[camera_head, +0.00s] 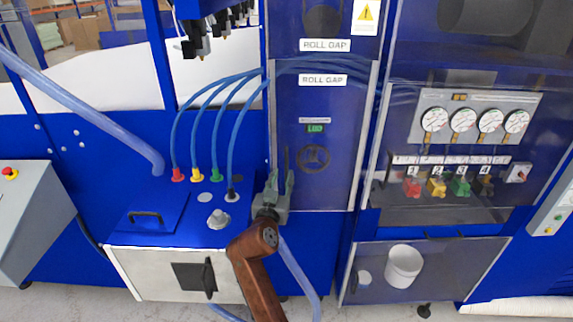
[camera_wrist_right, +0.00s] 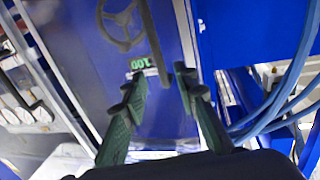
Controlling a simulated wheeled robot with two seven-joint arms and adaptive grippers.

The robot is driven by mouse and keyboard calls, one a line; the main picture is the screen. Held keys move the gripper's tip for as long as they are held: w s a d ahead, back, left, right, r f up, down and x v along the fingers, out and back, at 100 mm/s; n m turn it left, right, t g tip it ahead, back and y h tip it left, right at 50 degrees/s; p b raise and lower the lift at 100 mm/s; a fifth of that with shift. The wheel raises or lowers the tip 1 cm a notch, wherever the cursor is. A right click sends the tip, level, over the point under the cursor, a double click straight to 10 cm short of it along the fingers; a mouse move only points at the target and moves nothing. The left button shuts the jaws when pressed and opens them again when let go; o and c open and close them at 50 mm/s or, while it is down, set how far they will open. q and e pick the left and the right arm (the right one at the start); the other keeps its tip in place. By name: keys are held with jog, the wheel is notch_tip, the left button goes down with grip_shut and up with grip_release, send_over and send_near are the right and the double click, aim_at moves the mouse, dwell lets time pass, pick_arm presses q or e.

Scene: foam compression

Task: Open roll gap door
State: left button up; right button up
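The roll gap door (camera_head: 335,185) is a tall blue see-through panel in a silver frame, labelled ROLL GAP, and looks shut. A handwheel (camera_head: 313,158) and a green display (camera_head: 315,128) show in it. A thin dark upright bar (camera_head: 286,156), seemingly its handle, stands near its left edge. My right gripper (camera_head: 280,178) is at the door's lower left, by this bar. In the right wrist view its two green fingers (camera_wrist_right: 160,92) are apart, with the dark bar (camera_wrist_right: 154,42) showing just beyond and between their tips. Contact cannot be told. My left gripper is out of view.
Blue hoses (camera_head: 205,105) run to coloured fittings left of the door. A grey knob (camera_head: 218,219) and a black-handled lid (camera_head: 146,220) are on the blue surface there. Right of the door are gauges (camera_head: 463,120), coloured valves (camera_head: 437,187) and a white bucket (camera_head: 403,266).

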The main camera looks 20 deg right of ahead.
aim_at(286, 166)
jog(key=x, duration=0.7)
jog(key=shift+w+f+p, duration=0.1)
jog(key=shift+w+p, duration=0.1)
jog(key=shift+p, duration=0.2)
grip_shut()
